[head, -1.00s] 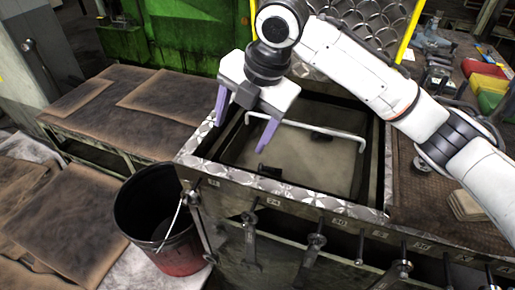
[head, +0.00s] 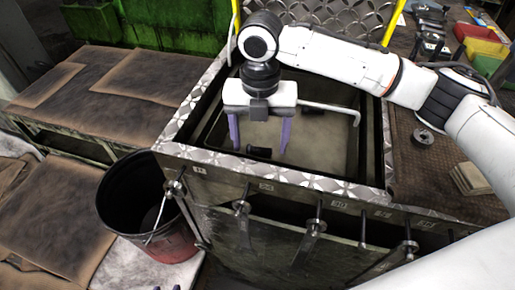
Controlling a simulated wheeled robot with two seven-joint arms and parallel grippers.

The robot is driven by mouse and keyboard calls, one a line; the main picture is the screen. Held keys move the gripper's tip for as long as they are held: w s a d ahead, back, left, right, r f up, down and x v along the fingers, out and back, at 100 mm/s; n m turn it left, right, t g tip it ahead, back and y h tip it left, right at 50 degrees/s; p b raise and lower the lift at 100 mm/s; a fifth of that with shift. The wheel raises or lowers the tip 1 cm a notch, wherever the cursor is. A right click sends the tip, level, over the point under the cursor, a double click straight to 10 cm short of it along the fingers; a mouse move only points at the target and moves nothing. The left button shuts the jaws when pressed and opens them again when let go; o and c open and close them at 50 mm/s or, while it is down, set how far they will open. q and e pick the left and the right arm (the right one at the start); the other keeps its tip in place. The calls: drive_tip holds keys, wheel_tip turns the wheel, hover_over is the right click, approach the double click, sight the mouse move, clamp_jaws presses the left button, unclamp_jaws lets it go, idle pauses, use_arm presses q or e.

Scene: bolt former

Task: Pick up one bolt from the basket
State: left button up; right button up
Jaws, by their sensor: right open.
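The basket (head: 325,160) is a rectangular bin with a pale floor, set inside a metal-rimmed box, with a white bar handle across it. One small dark bolt (head: 259,152) lies on its floor near the front. My right gripper (head: 260,150) is open and empty, pointing down into the basket. Its two purple fingers stand to the left and right of the bolt in the picture; I cannot tell how far above it they are.
The patterned metal rim (head: 290,177) edges the box. A black and red bucket (head: 130,208) stands at the left front. A brown worktop (head: 430,180) with a dark round part (head: 423,137) lies at right.

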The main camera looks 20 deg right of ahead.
drive_tip(key=shift+f, duration=0.45)
drive_tip(key=shift+c, duration=0.3)
drive_tip(key=c, duration=1.1)
drive_tip(key=shift+r, duration=0.15)
